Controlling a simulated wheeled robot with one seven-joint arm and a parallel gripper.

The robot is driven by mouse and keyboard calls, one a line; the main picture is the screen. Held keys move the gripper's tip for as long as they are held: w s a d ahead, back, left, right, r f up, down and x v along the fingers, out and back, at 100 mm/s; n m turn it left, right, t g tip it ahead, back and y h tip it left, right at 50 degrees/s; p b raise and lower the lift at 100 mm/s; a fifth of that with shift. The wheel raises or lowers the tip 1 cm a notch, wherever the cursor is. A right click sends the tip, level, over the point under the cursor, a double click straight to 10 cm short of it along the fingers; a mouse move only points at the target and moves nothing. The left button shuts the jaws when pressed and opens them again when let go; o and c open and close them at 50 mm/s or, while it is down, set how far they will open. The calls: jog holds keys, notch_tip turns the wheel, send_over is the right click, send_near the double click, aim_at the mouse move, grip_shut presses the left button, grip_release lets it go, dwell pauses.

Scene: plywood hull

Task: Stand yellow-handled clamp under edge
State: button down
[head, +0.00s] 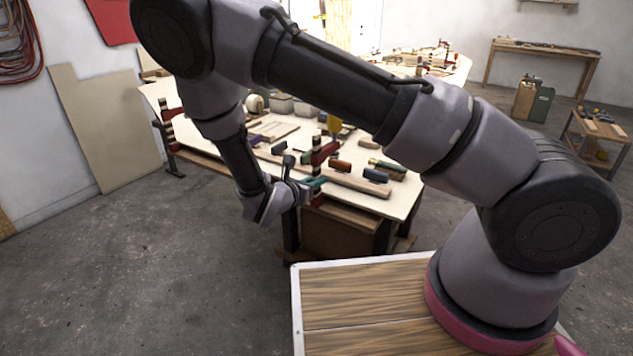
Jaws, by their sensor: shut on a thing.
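A yellow handle (333,124) stands up near the middle of the workbench, just behind a red clamp jaw (322,150). I cannot tell if the two belong to one clamp. My gripper (304,188) is at the bench's front edge, low beside the red jaw. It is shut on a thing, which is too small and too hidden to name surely. A teal piece (316,183) shows at its fingertips. A red part (318,201) shows just below them.
The workbench (402,199) carries wooden pieces and several dark tools along its front. Another red clamp (167,114) grips its left end. A wooden bar (356,184) lies along the front edge, right of my gripper. The concrete floor (150,260) at the left is clear.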

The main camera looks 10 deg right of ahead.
jog(key=c, duration=0.8)
grip_release()
jog(key=v, duration=1.1)
jog(key=s+d+r+m+g+y, duration=0.2)
jog(key=d+r+m+g+y, duration=0.2)
jog(key=d+r+m+g, duration=1)
jog(key=s+d+r+m+t+y, duration=0.2)
jog(key=s+d+r+m+t, duration=0.1)
jog(key=r+m, duration=0.3)
jog(key=s+d+r+m+t+y, duration=0.3)
jog(key=r+m, duration=0.3)
jog(key=r, duration=0.2)
jog(key=s+d+r+m+t+y, duration=0.2)
jog(key=s+d+r+m+t, duration=0.1)
jog(key=r+m, duration=0.3)
jog(key=shift+s+r+m, duration=0.3)
jog(key=shift+s+r, duration=0.05)
jog(key=shift+r, duration=0.35)
